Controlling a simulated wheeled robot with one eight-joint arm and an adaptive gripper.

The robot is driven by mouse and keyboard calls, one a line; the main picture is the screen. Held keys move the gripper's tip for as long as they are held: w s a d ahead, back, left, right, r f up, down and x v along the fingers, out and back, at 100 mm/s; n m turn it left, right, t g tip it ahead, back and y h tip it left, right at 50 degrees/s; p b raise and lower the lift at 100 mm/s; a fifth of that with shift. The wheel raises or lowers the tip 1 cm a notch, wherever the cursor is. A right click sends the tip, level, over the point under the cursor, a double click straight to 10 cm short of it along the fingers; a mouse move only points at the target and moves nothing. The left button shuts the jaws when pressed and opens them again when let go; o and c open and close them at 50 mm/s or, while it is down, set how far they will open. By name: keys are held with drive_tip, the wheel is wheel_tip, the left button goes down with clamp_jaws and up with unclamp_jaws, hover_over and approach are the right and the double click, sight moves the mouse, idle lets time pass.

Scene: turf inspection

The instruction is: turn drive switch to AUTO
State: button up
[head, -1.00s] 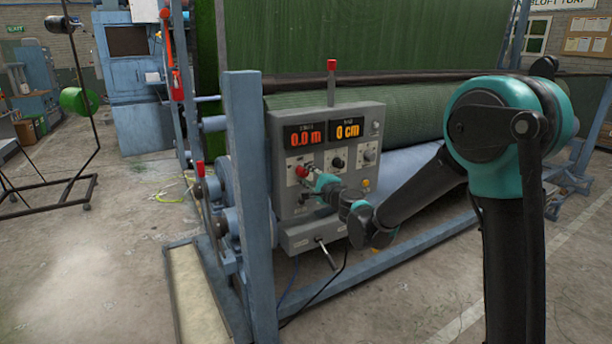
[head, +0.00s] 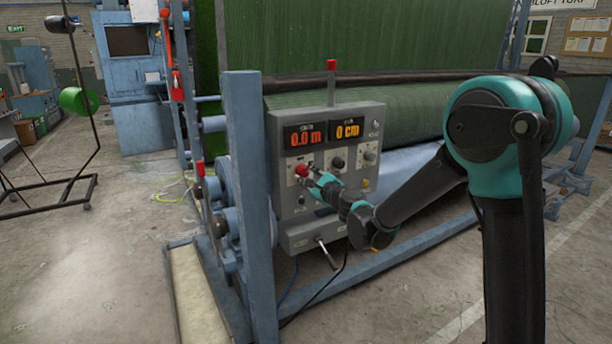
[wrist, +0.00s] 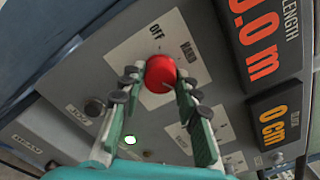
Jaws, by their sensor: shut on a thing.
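The drive switch is a red round knob (wrist: 160,73) on a light plate of the grey control panel (head: 374,137). In the head view the red knob (head: 301,170) sits below the left display. My gripper (wrist: 157,80) has its two fingers on either side of the knob, shut on it. The gripper also shows in the head view (head: 307,176), reaching the panel from the lower right. A word like HAND is printed on the plate beside the knob. No AUTO mark can be read, and the fingers cover part of the plate.
The displays read 0.0 m (head: 304,136) and 0 cm (head: 347,130). A black knob (head: 337,163) sits right of the switch. A blue post (head: 250,200) stands left of the panel. A lever (head: 328,256) sticks out below.

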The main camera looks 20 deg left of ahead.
drive_tip(key=o, duration=1.2)
drive_tip(key=shift+c, duration=0.2)
drive_tip(key=v, duration=1.2)
drive_tip(key=s+d+f+n+g+h, duration=0.2)
drive_tip(key=s+d+f+n+h, duration=0.2)
drive_tip(key=d, duration=1)
drive_tip(key=s+d+f+n+g+h, duration=0.3)
drive_tip(key=s+d+f+n+h, duration=0.2)
drive_tip(key=d, duration=0.9)
drive_tip(key=s+d+f+n+g+h, duration=0.2)
drive_tip(key=s+d+f+n+h, duration=0.2)
drive_tip(key=s+d+f+n, duration=0.3)
drive_tip(key=s+d+f, duration=0.4)
drive_tip(key=d+f, duration=0.1)
drive_tip(key=d, duration=0.1)
drive_tip(key=shift+d+f+n+g+h, duration=0.25)
drive_tip(key=shift+d+n+g+h, duration=0.05)
drive_tip(key=shift+d+n, duration=0.1)
